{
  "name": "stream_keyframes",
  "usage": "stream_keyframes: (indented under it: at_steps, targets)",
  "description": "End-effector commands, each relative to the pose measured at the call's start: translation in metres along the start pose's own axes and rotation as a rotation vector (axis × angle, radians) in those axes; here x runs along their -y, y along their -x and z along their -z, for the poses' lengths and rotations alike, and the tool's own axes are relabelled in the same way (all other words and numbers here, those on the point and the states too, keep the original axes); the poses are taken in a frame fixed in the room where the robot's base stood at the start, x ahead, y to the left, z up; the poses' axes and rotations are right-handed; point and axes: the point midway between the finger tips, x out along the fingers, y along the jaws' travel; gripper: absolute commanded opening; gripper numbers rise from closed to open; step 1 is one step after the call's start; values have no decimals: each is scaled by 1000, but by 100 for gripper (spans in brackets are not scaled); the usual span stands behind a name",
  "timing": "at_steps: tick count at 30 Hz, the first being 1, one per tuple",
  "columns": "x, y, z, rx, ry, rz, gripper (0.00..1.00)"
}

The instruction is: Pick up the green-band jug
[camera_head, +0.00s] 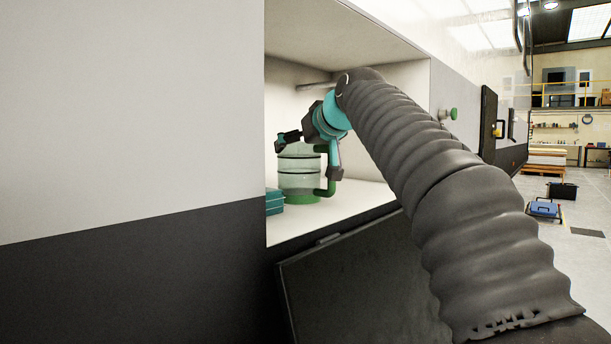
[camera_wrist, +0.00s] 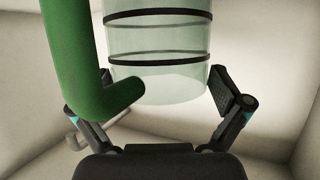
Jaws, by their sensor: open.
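The jug (camera_head: 299,176) is clear with a green base, a green handle and dark rings. It stands upright on the white floor of the open locker. In the wrist view the jug's clear body (camera_wrist: 157,45) fills the upper middle, and its thick green handle (camera_wrist: 82,70) comes down at the left. My gripper (camera_head: 311,150) is open at the upper part of the jug. In the wrist view one finger of my gripper (camera_wrist: 156,98) is on each side of the jug's body, the left one partly hidden by the handle. I cannot tell whether either finger touches the jug.
A small teal box (camera_head: 275,202) sits left of the jug, partly cut off by the locker's edge. The locker's walls and roof (camera_head: 345,40) close in around my arm. A dark flap (camera_head: 350,285) hangs open below.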

Motion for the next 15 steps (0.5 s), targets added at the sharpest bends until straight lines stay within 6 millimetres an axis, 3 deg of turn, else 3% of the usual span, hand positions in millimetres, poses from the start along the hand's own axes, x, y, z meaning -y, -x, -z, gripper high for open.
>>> stream_keyframes:
  at_steps: [5,13,15]
  targets:
    - [0,0,0,0,0,0,100]
    - [0,0,0,1,0,0,35]
    - [0,0,0,0,0,0,33]
